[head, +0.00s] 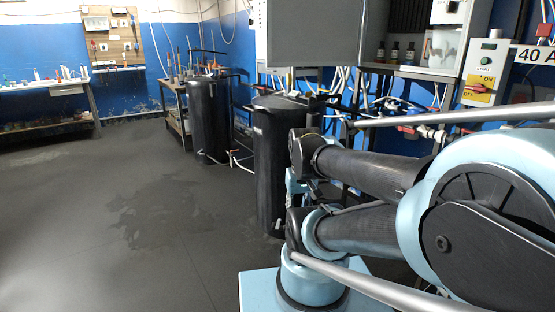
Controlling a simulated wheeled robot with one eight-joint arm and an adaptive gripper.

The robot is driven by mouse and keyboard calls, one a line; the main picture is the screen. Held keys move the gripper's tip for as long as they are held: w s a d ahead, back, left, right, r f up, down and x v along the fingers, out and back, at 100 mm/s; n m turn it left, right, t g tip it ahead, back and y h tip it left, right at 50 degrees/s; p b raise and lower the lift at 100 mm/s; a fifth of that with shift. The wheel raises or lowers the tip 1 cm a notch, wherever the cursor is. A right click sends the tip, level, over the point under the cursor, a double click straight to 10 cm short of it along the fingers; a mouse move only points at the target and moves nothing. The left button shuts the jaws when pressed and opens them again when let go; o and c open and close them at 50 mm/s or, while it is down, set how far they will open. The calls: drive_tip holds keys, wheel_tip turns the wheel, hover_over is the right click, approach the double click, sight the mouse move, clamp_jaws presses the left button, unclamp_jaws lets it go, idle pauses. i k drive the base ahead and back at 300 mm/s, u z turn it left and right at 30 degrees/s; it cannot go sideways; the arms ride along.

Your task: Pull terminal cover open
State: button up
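I cannot single out a terminal cover for certain. A large plain grey panel or box (310,35) hangs at the upper middle of the head view. To its right is a grey cabinet (430,72) with an open front and small bottles inside. A small white switch box (484,72) with a green button and a yellow ON/OFF plate is on the right. My arm crosses the lower right and hides part of the wall equipment. My gripper does not show, so whether it is open or shut is not visible.
Two black cylindrical tanks (272,165) (206,122) stand near the blue wall, with pipes and hoses around them. A plate reading "40 A" (537,55) is at the right edge. A bench (45,88) stands far left. The dark floor (120,200) at left is clear.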

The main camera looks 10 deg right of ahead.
sight(440, 49)
drive_tip(key=z, duration=0.25)
drive_tip(key=i, duration=1.1)
drive_tip(key=z, duration=0.3)
